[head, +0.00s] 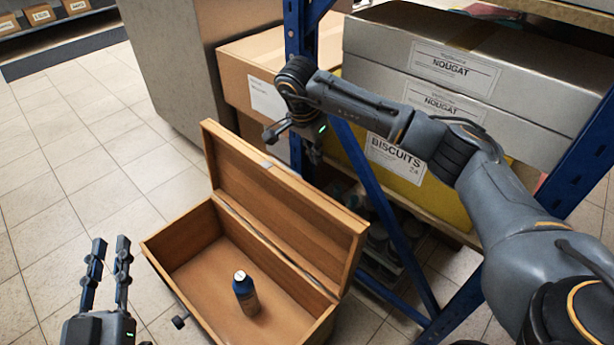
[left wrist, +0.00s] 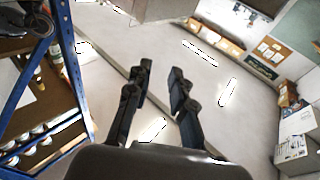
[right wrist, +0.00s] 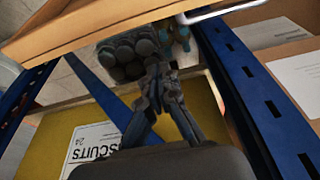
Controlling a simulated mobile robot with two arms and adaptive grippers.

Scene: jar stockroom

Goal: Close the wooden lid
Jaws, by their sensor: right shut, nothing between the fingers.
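The wooden lid (head: 285,190) stands open and tilted up on the back of the wooden box (head: 190,240) on the floor. My right gripper (head: 274,134) is shut and empty, just behind the lid's upper edge. In the right wrist view its closed fingers (right wrist: 160,70) point toward a wooden panel (right wrist: 90,25), likely the lid; I cannot tell whether they touch it. My left gripper (head: 108,245) is left of the box, with its fingers apart and empty; the left wrist view shows the same gap (left wrist: 162,72).
A blue-framed rack (head: 370,190) stands close behind the box, holding grey nougat boxes (head: 420,70) and a yellow biscuits box (head: 445,195). A cardboard box (head: 255,65) is beside it. The tiled floor (head: 75,170) at left is clear.

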